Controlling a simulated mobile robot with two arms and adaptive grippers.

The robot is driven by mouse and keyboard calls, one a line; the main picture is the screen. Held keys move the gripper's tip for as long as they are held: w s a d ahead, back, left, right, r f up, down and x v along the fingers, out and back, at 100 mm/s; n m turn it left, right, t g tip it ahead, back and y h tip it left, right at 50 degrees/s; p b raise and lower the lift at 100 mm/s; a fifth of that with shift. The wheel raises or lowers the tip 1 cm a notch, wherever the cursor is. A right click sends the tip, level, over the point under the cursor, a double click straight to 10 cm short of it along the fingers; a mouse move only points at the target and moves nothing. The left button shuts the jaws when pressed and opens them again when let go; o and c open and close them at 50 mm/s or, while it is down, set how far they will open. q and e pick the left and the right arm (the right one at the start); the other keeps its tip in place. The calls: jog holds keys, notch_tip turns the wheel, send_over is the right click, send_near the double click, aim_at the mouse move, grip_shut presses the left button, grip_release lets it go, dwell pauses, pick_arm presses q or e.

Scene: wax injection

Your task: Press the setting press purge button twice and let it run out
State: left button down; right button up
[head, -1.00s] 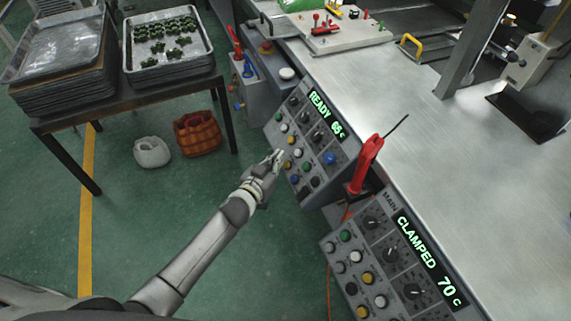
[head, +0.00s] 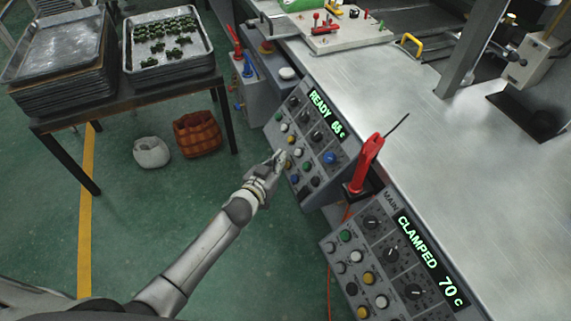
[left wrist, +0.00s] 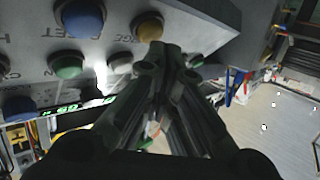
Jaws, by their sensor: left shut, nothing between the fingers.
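The nearer-to-centre control panel (head: 316,170) has a green display (head: 326,112) reading READY and a temperature in the sixties. It carries dark knobs and several coloured buttons; its press name is not legible. My left gripper (head: 279,158) is shut and empty, with its tips at the panel's left edge by the lower button rows. They hide part of the buttons there. In the left wrist view the shut fingers (left wrist: 170,62) point at the panel close to a yellow button (left wrist: 148,26). I cannot tell whether they touch it. A blue button (left wrist: 82,18) also shows there. My right gripper is out of view.
A second panel (head: 388,262), marked MAIN, shows CLAMPED and 70 C. A red-handled tool (head: 368,163) stands between the panels. A metal worktop (head: 420,120) lies behind.

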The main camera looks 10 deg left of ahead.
pick_arm(q)
jog(key=shift+w+d+f+b, duration=0.2)
jog(key=shift+d+f+b, duration=0.1)
jog(key=shift+b, duration=0.05)
dwell(0.5)
dwell(0.3)
jog(key=shift+s+a+r+p, duration=0.4)
jog(key=shift+a+r+p, duration=0.15)
jog(key=shift+p, duration=0.3)
jog(key=s+a+r+p, duration=0.1)
jog(key=p, duration=0.1)
jog(key=s+a+r+p, duration=0.1)
jog(key=a+r+p, duration=0.1)
jog(key=shift+a+r, duration=0.1)
dwell(0.3)
dwell(0.4)
